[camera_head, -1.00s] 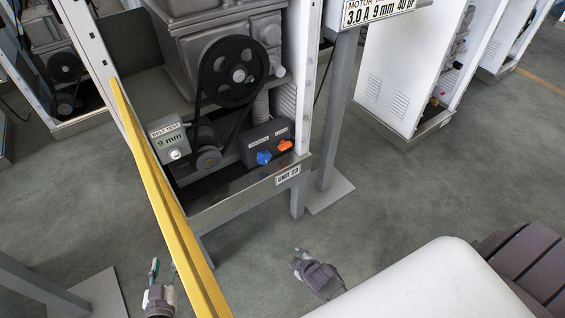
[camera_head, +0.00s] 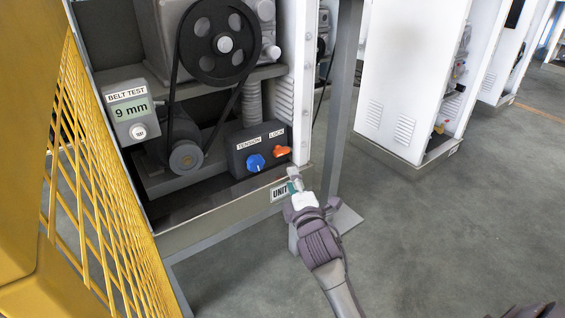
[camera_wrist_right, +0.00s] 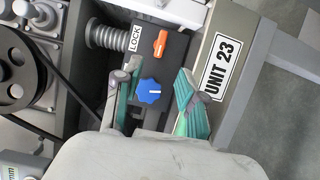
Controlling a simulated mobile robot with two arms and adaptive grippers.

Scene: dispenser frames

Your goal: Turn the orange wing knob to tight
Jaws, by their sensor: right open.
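The orange wing knob (camera_head: 282,152) sits under the LOCK label on a dark box (camera_head: 240,160) in the lower part of the cabinet. It also shows in the right wrist view (camera_wrist_right: 160,43), beyond the fingertips. The blue TENSION knob (camera_head: 255,163) is to its left on the same box; in the right wrist view this blue knob (camera_wrist_right: 148,91) appears between the fingers. My right gripper (camera_head: 294,178) is just below and right of the orange knob, in front of the cabinet's lower edge, open and apart from the knob. In the right wrist view its green-padded fingers (camera_wrist_right: 157,98) are spread. My left gripper is not in view.
A belt test display (camera_head: 129,110) reads 9 mm at the left. A belt runs around a large black pulley (camera_head: 217,42). A yellow mesh guard (camera_head: 95,190) stands at the left. A grey post (camera_head: 335,100) rises right of the cabinet.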

